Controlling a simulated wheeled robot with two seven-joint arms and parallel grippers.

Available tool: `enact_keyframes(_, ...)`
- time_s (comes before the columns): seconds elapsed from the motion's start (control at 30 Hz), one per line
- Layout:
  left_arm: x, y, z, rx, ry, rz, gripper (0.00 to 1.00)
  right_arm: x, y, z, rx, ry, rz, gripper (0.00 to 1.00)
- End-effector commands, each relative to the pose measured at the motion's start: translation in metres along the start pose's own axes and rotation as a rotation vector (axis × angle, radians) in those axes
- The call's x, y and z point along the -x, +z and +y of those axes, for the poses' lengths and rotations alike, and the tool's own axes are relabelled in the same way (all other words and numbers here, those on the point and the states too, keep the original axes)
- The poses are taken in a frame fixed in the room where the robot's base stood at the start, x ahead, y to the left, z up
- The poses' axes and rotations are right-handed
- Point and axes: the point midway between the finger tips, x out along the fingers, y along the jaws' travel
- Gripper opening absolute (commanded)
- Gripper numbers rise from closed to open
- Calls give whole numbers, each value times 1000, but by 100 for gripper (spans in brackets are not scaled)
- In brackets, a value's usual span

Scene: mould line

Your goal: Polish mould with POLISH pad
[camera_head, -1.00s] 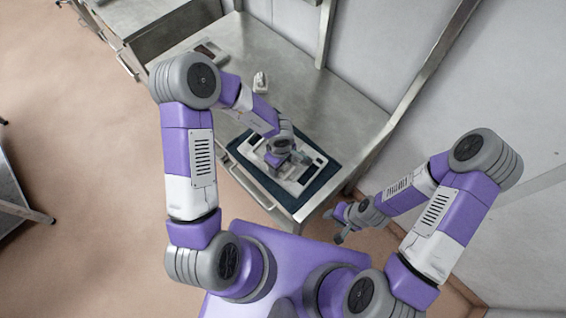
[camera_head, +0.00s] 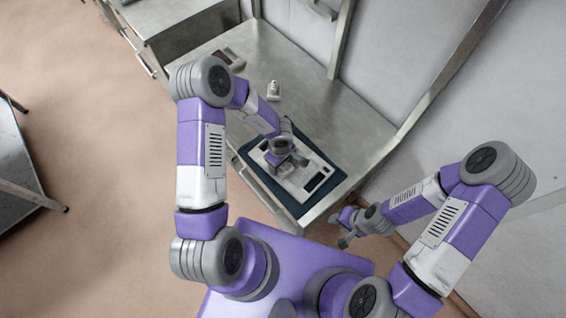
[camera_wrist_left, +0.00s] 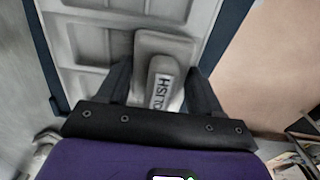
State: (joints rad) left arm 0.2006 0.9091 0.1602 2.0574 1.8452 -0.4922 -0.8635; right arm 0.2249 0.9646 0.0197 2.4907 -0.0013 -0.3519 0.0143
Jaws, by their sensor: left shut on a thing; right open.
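The mould (camera_head: 301,189) is a pale, flat block with recessed compartments, lying on a dark blue mat (camera_head: 334,181) at the near end of the bench. Its recesses also show in the wrist view (camera_wrist_left: 85,42). My left gripper (camera_head: 290,164) is low over the mould. In the wrist view its fingers (camera_wrist_left: 158,74) are shut on the handle of the grey POLISH pad (camera_wrist_left: 150,45). My right gripper (camera_head: 341,229) is open and empty, off the bench's near right corner.
The steel bench (camera_head: 340,118) has free room behind the mat. A small white bottle (camera_head: 273,91) stands farther back, and a dark reddish item (camera_head: 229,58) lies at the back left. A wall and metal posts (camera_head: 437,88) border the bench's right side.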

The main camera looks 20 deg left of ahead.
Motion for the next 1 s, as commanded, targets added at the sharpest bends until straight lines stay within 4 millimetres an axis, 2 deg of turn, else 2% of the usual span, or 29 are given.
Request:
enact_keyframes(0.07, 2, -5, -1, 2, -2, 0, 41, 9, 0, -3, 0, 0, 0, 43)
enact_keyframes(0.23, 0, -17, -1, 3, -1, 1, 41, 11, 0, -4, 0, 0, 0, 43)
enact_keyframes(0.8, 0, -48, -2, 3, -4, 3, 41, 11, 0, -4, 0, 0, 0, 43)
enact_keyframes(1.0, 0, -50, -1, 0, -4, 3, 41, 11, 0, -4, 0, 0, 0, 43)
